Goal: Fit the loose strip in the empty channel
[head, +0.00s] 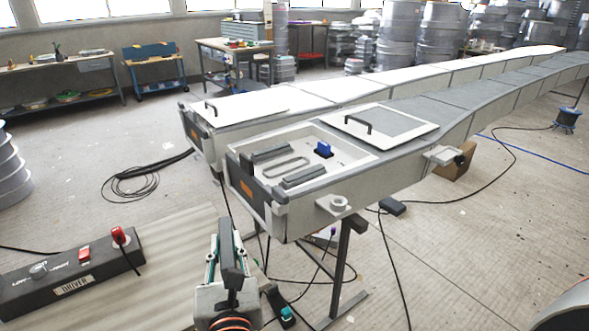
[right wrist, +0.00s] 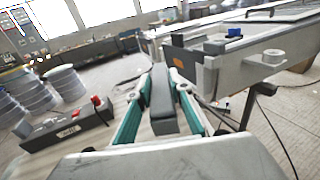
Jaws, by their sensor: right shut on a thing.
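My right gripper (head: 228,262) is shut on a dark grey strip (head: 229,246), held upright in front of and below the near mould. In the right wrist view the strip (right wrist: 161,98) stands between the green-sided fingers of the gripper (right wrist: 160,108), clear of the mould. The near mould (head: 385,176) has an open recess at its near end. Two dark grey strips (head: 303,175) lie in the recess, with a pale oval outline (head: 287,167) between them. This outline looks unfilled; I cannot tell if it is the channel. My left gripper is not in view.
A blue-handled item (head: 323,149) sits in the recess. A lid with a handle (head: 385,121) lies on the mould behind it. A control box labelled "DRIVER" (head: 72,266) is at the lower left. Stand legs (head: 340,270) and cables are below the mould's end.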

